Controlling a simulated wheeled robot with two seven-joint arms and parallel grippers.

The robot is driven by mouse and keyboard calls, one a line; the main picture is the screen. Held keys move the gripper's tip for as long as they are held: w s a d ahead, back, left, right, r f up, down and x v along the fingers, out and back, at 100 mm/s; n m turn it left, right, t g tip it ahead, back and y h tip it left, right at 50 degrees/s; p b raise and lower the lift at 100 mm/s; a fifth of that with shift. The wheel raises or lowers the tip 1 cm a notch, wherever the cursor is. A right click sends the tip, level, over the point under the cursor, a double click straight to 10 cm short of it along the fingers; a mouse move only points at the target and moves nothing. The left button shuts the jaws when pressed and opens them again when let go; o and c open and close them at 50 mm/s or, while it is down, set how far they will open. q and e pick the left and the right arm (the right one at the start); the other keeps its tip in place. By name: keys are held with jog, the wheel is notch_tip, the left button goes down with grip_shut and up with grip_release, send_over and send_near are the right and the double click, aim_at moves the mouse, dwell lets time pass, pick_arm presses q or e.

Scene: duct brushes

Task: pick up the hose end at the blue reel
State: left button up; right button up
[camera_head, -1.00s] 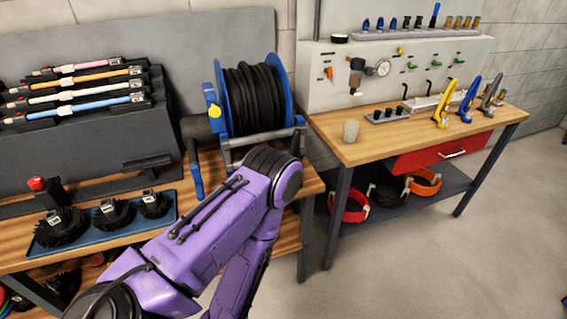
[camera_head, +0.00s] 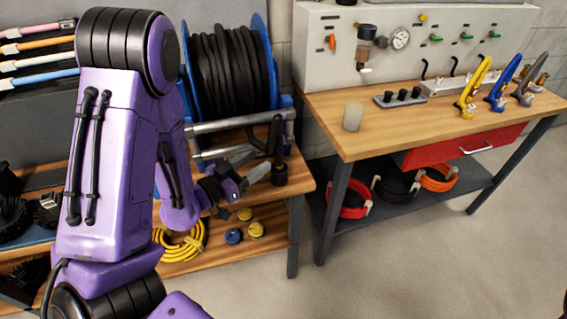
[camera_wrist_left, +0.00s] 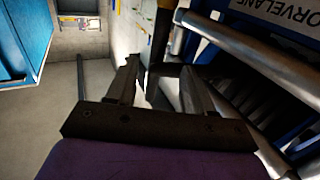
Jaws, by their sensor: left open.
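The blue reel (camera_head: 264,45), wound with black hose (camera_head: 228,70), stands on the left workbench, partly behind my left arm. The dark hose end (camera_head: 278,155) hangs at the reel's front right, by its lower bar. My left gripper (camera_head: 256,163) is open, just left of the hose end, with its fingers pointing toward it. In the left wrist view the two fingers (camera_wrist_left: 158,72) are spread, and a dark upright piece (camera_wrist_left: 162,38) shows beyond their tips. I cannot tell whether it stands between them. The reel's frame (camera_wrist_left: 265,70) fills the right side. My right gripper is out of view.
A yellow coiled hose (camera_head: 182,246) and small yellow and blue round parts (camera_head: 234,236) lie on the lower shelf below my gripper. The right workbench (camera_head: 345,142) holds a cup (camera_head: 353,118) near its left edge. Floor between and before the benches is clear.

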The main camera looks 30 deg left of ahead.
aim_at(279, 147)
pick_arm(q)
jog(key=p+x, duration=0.1)
jog(key=x, duration=0.1)
jog(key=p+x, duration=0.1)
jog(key=x, duration=0.2)
jog(key=p+x, duration=0.2)
jog(key=x, duration=0.1)
jog(key=shift+s+r, duration=0.1)
jog(key=shift+r, duration=0.3)
jog(key=shift+w+d+f, duration=0.1)
jog(key=shift+w+d, duration=0.05)
jog(key=shift+w, duration=0.1)
grip_shut()
